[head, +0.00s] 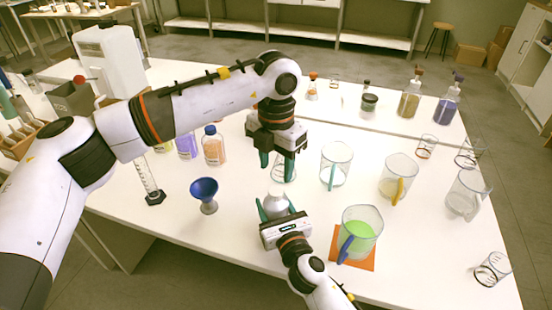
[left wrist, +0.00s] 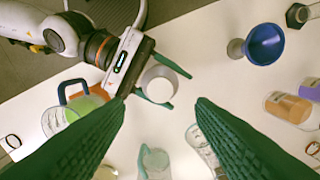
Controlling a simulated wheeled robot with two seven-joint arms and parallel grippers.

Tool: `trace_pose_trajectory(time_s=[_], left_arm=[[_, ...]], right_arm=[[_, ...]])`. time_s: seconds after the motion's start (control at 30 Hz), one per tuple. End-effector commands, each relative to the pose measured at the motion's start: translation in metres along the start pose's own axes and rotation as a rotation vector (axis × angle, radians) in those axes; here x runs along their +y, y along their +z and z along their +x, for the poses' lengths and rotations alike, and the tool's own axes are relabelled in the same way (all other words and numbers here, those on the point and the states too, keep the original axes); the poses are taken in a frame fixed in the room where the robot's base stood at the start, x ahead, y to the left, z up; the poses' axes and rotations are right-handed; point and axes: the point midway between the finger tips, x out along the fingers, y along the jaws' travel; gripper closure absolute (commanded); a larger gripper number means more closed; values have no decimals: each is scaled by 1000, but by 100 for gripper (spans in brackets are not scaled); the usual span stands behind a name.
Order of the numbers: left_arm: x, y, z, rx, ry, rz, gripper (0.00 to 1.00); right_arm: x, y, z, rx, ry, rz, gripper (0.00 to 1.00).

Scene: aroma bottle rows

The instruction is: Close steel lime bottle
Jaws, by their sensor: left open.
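A pale grey bottle (head: 277,199) stands near the front middle of the table. It also shows from above in the left wrist view (left wrist: 158,84), with a round white top; I cannot tell whether that is a cap or an open mouth. My right gripper (head: 275,209) has its green fingers on both sides of the bottle, apparently closed on its body. My left gripper (head: 277,162) is open and empty, pointing down above and behind the bottle. In the left wrist view its fingers (left wrist: 160,104) are spread wide with nothing between them.
A beaker of green liquid (head: 361,228) stands on an orange mat (head: 337,256) at right. A blue funnel (head: 204,188) stands at left. Glass beakers (head: 336,165) stand behind, one partly hidden under my left gripper. An orange bottle (head: 214,150) and a purple one (head: 187,147) stand at left.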

Motion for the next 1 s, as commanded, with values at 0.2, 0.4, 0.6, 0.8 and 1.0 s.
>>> trace_pose_trajectory(time_s=[0.2,0.4,0.6,0.8,1.0], left_arm=[[0,1,35,-4,1,1,50],[0,1,61,-2,2,1,50],[0,0,71,-1,-1,1,50],[0,0,71,-1,-1,1,50],[0,0,71,-1,0,1,74]], right_arm=[[0,0,0,-1,0,0,100],[0,0,0,-1,0,0,100],[0,0,0,-1,0,0,100],[0,0,0,-1,0,0,100],[0,0,0,-1,0,0,100]])
